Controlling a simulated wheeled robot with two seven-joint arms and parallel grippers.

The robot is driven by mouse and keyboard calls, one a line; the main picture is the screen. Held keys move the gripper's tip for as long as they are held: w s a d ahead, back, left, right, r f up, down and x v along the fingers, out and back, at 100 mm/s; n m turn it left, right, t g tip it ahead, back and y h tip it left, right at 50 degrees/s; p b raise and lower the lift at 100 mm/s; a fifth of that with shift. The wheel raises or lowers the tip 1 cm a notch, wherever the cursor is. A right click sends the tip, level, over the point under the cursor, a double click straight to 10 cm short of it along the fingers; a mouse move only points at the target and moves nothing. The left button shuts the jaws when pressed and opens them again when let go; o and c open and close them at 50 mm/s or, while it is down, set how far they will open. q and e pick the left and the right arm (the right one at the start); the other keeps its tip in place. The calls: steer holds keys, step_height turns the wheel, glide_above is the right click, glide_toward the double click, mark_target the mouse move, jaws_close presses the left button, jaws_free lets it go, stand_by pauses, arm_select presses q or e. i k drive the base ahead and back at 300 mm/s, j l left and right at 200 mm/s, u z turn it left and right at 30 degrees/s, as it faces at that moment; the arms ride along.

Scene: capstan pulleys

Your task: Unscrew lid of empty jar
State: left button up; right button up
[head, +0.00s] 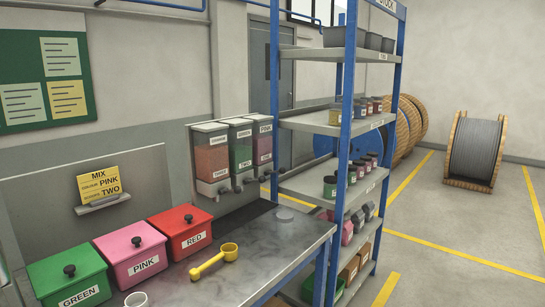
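No gripper of mine shows in the head view. Several small jars with dark lids stand on the middle shelf, the front one (330,187) greenish. More small lidded jars (335,115) with coloured bands stand on the shelf above. I cannot tell which jar is empty. A white round open-topped vessel (137,299) is cut off by the bottom edge of the picture, at the front of the bench.
The bench (255,250) holds lidded boxes marked green (68,279), pink (132,253) and red (186,231), plus a yellow scoop (214,261). A yellow note (100,184) reads mix, pink, two. Dispensers (238,154) hang behind. The blue-posted rack stands right; floor beyond is open.

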mark_target(284, 230)
steer(key=i+l+u, duration=0.15)
steer(key=l, duration=0.25)
steer(key=i+l+u, duration=0.15)
steer(key=l, duration=0.25)
steer(key=i+l+u, duration=0.15)
steer(key=l, duration=0.3)
steer(key=i+l+u, duration=0.15)
steer(key=l, duration=0.3)
steer(key=i+l+u, duration=0.15)
steer(key=l, duration=0.35)
steer(key=i+l+u, duration=0.15)
steer(key=l, duration=0.3)
steer(key=k, duration=0.05)
